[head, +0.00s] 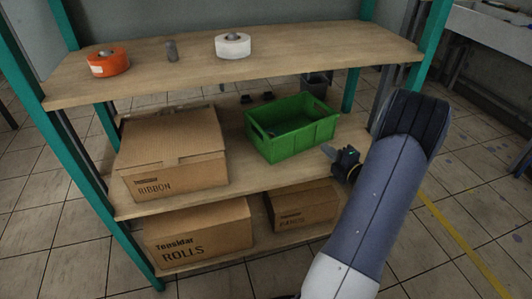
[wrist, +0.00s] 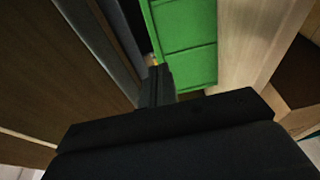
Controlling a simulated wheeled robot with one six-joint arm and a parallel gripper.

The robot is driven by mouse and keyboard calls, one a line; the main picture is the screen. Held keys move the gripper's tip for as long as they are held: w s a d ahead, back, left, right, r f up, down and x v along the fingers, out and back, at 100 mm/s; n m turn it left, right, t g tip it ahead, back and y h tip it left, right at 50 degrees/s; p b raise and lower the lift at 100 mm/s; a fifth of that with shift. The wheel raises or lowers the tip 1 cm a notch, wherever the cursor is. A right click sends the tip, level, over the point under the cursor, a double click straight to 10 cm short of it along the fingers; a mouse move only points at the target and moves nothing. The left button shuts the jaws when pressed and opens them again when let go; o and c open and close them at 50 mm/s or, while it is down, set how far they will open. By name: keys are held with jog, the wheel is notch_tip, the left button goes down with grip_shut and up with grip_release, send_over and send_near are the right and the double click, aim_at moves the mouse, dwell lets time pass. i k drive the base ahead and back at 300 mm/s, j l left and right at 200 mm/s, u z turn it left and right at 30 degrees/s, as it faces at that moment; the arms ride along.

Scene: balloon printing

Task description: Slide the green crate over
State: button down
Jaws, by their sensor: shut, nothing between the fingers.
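The green crate (head: 293,142) stands upright on the middle shelf, right of the ribbon box. Its open top shows dark contents that I cannot make out. In the wrist view its green wall (wrist: 185,45) fills the upper middle. My gripper (head: 327,150) is just right of the crate's front right corner, low over the shelf. Its fingers are shut with nothing between them. In the wrist view the shut fingertips (wrist: 157,72) appear beside the crate's edge. I cannot tell whether they touch it.
The ribbon box (head: 172,158) stands left of the crate on the middle shelf (head: 235,189). A grey container (head: 315,82) is behind the crate.

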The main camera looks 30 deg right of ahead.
aim_at(290, 125)
jog(key=i+j+z, duration=0.2)
jog(key=j, duration=0.45)
jog(key=i+j+z, duration=0.2)
jog(key=j, duration=0.45)
jog(key=j+z, duration=0.2)
jog(key=j, duration=0.45)
jog(key=k, duration=0.05)
